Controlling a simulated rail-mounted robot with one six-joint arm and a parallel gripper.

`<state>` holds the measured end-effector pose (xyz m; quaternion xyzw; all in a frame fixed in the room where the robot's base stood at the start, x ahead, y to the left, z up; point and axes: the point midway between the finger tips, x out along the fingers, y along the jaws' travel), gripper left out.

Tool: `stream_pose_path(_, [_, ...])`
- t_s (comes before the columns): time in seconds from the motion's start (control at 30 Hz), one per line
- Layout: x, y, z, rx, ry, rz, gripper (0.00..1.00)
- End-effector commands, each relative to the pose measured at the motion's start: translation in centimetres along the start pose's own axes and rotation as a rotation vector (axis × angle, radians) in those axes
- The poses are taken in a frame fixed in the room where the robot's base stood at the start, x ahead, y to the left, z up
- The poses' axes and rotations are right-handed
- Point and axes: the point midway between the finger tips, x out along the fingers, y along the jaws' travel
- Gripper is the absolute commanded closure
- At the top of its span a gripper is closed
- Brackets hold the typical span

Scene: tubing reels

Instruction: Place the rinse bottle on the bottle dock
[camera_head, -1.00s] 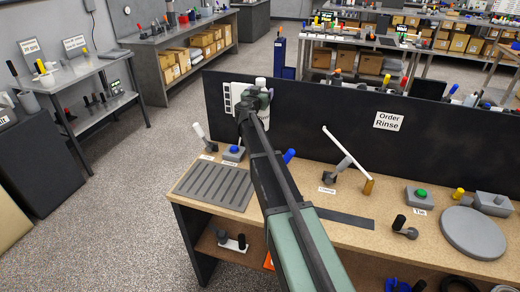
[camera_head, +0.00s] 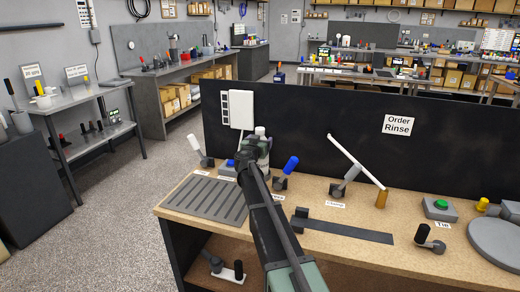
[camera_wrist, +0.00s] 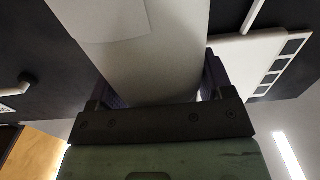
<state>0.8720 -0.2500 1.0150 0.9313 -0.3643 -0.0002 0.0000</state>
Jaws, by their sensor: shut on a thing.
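My gripper (camera_head: 258,148) is shut on a pale bottle, which I take to be the rinse bottle; its white top (camera_head: 260,131) shows above the gripper in the head view. In the wrist view the bottle's smooth pale body (camera_wrist: 150,55) fills the space between the dark fingers (camera_wrist: 160,97). The bottle is in front of the black panel, over the back left of the wooden bench. My gripper and arm hide its lower part. I cannot tell which fixture is the bottle dock.
A grey slotted tray (camera_head: 207,198) lies at the bench's left end. A white-handled lever (camera_head: 198,147) and a blue-handled lever (camera_head: 288,168) stand on either side of my gripper. A white box (camera_head: 241,105) hangs on the black panel (camera_head: 310,125). A long white clamp lever (camera_head: 350,155) stands farther right.

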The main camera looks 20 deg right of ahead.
Motion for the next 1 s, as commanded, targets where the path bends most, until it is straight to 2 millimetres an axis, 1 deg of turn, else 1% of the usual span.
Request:
stream_pose_path(0.1, [0.0,0.0,-0.3,0.0,0.0,0.0,0.99])
stream_pose_path(0.23, [0.0,0.0,0.2,0.0,0.0,0.0,0.99])
stream_pose_path(0.27, [0.0,0.0,0.2,0.0,0.0,0.0,0.25])
stream_pose_path(0.4, [0.0,0.0,0.1,0.0,0.0,0.0,0.03])
stream_pose_path(0.43, [0.0,0.0,0.1,0.0,0.0,0.0,0.01])
stream_pose_path(0.67, [0.0,0.0,0.0,0.0,0.0,0.0,0.01])
stream_pose_path(0.73, [0.0,0.0,-0.5,0.0,0.0,0.0,0.01])
stream_pose_path(0.77, [-0.3,0.0,-0.4,0.0,0.0,0.0,0.01])
stream_pose_path(0.87, [-2.3,0.1,-0.3,0.0,0.0,-0.002,0.01])
stream_pose_path(1.0, [-6.2,0.2,-0.2,0.0,0.0,-0.003,0.01])
